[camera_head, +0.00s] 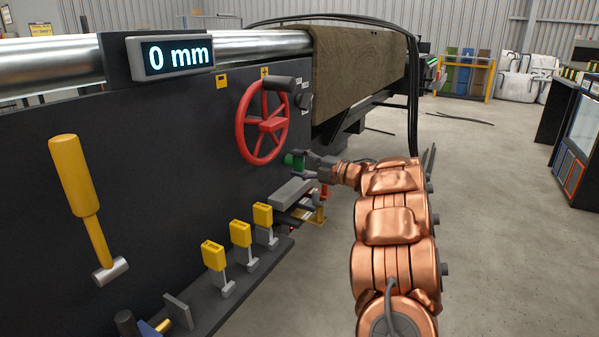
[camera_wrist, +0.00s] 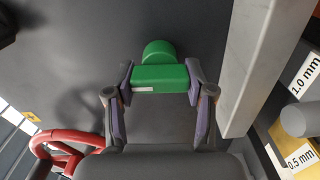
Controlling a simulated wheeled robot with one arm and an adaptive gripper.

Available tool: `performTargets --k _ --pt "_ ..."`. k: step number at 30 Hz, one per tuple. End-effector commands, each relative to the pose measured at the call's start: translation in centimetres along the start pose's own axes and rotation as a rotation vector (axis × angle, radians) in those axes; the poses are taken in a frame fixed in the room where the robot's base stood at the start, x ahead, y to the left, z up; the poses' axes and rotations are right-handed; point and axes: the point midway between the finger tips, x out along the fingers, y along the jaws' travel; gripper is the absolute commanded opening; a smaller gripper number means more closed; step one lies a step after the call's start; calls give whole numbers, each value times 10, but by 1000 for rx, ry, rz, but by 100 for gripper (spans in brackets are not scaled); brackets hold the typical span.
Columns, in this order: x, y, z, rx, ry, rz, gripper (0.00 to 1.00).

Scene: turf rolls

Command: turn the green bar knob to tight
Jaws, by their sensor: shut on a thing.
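The green bar knob (camera_wrist: 160,78) sits on the dark machine panel in the wrist view, with a round green base behind its bar and a small pale mark on one end. My gripper (camera_wrist: 160,86) has one finger against each end of the bar and is shut on it. In the head view the knob (camera_head: 294,160) shows as a small green piece below and right of the red handwheel, partly hidden by my gripper (camera_head: 303,166). No tight or loose label is readable in either view.
The red handwheel (camera_head: 263,122) is close above my gripper. A grey metal block (camera_head: 292,192) lies just below it. Yellow-tagged gauges (camera_head: 240,233) stand on a ledge, and a yellow-handled hammer (camera_head: 85,195) hangs at left. The display (camera_head: 175,56) reads 0 mm. Open floor lies right.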

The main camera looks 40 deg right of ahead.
Motion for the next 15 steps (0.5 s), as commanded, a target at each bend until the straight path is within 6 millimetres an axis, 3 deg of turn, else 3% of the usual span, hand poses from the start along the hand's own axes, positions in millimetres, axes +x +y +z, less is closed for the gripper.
performTargets --k 15 --pt "0 -2 0 -98 2 -2 19"
